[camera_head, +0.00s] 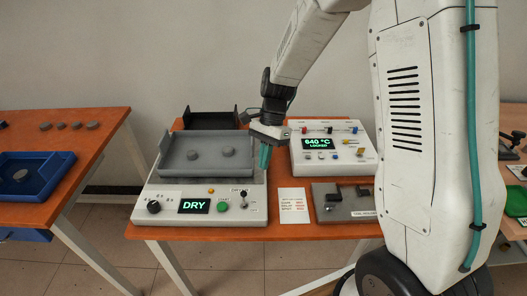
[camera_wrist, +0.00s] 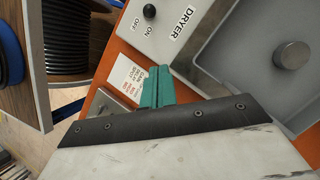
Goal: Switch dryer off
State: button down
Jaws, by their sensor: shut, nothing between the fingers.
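The dryer (camera_head: 170,190) is a light grey box with a tray on top, and its display (camera_head: 194,206) reads DRY in green. Its black-tipped toggle switch (camera_head: 243,194) stands at the right of the front panel. The switch (camera_wrist: 149,11) also shows at the top of the wrist view, near the OFF, ON and DRYER labels. My gripper (camera_head: 265,158) has teal fingers, shut and empty, beyond and above the switch by the tray's right side. In the wrist view the fingertips (camera_wrist: 157,78) are apart from the switch. I cannot tell which way the lever is set.
The grey tray (camera_head: 178,170) holds two dark round pieces. A heater unit (camera_head: 335,165) reading 640 °C stands to the right, behind a grey fixture (camera_head: 342,212). A white card (camera_head: 293,200) lies between dryer and fixture. A blue tray (camera_head: 60,165) sits on the left table.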

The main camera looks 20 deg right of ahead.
aim_at(244, 199)
jog(key=x, duration=0.5)
jog(key=shift+s+a+f, duration=0.15)
jog(key=shift+a+f, duration=0.05)
jog(key=shift+f, duration=0.05)
jog(key=shift+s+a+r, duration=0.2)
jog(key=shift+s+a, duration=0.05)
jog(key=shift+a, duration=0.3)
jog(key=shift+s+a+r, duration=0.2)
jog(key=shift+s+a, duration=0.05)
jog(key=shift+a, duration=0.3)
jog(key=shift+s+a+r, duration=0.1)
jog(key=shift+s+a, duration=0.1)
jog(key=shift+a, duration=0.35)
